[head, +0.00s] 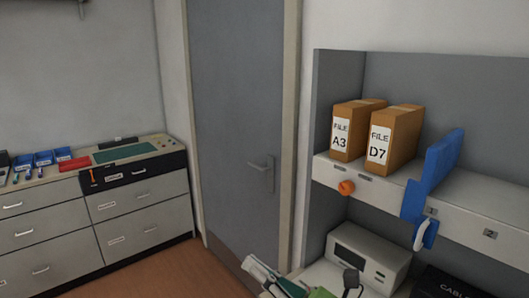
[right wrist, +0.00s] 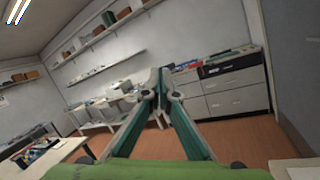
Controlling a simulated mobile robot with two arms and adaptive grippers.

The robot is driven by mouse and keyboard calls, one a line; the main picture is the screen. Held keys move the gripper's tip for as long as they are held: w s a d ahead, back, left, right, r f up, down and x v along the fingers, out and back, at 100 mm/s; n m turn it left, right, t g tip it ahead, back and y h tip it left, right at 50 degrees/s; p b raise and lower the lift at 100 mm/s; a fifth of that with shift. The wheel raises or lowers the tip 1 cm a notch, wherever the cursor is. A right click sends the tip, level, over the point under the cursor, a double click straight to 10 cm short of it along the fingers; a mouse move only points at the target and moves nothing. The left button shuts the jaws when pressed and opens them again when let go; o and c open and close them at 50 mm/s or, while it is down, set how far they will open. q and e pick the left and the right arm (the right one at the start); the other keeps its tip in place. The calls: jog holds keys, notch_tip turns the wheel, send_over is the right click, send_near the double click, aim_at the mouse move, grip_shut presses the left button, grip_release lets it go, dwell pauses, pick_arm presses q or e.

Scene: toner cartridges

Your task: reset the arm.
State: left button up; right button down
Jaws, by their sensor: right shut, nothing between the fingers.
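My right gripper (head: 258,270) shows at the bottom centre of the head view, in front of the closed door and left of the shelf unit. In the right wrist view its two teal and grey fingers (right wrist: 159,76) come together at the tips. They are shut with nothing between them, pointing into open room. My left gripper is in neither view.
Brown file boxes A3 (head: 346,139) and D7 (head: 384,148) stand on the shelf (head: 465,213) at right. A blue object (head: 436,172) overhangs its front edge. Below is a white machine (head: 368,253). A drawer cabinet (head: 143,197) stands at left.

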jog(key=w+d+f+m+t+h, duration=0.2)
jog(key=d+m+t+h, duration=0.3)
jog(key=m, duration=0.5)
jog(key=w+d+f+m+t+h, duration=0.1)
jog(key=w+d+m+t+h, duration=0.15)
jog(key=d+m+h, duration=0.6)
jog(key=s+d+f+m+g+h, duration=0.3)
jog(key=d+f+m, duration=0.1)
jog(key=f+m, duration=0.25)
jog(key=s+d+f+m+g+h, duration=0.2)
jog(key=d+f+m+g, duration=0.15)
jog(key=f+m, duration=0.35)
jog(key=s+d+f+m+g, duration=0.1)
jog(key=s+f+m+g, duration=0.35)
jog(key=s+f, duration=0.5)
jog(key=s+f+m+g, duration=0.3)
jog(key=s+f+g, duration=0.3)
jog(key=s, duration=0.6)
jog(key=s+f+y+b, duration=0.1)
jog(key=s+f+b, duration=0.2)
jog(key=f, duration=2.7)
jog(key=s+d+f+g+b, duration=0.1)
jog(key=s+d+f+b, duration=0.1)
jog(key=s+f, duration=1.5)
jog(key=shift+d+f+g, duration=0.35)
jog(key=shift+d+f, duration=0.1)
jog(key=shift+f, duration=0.25)
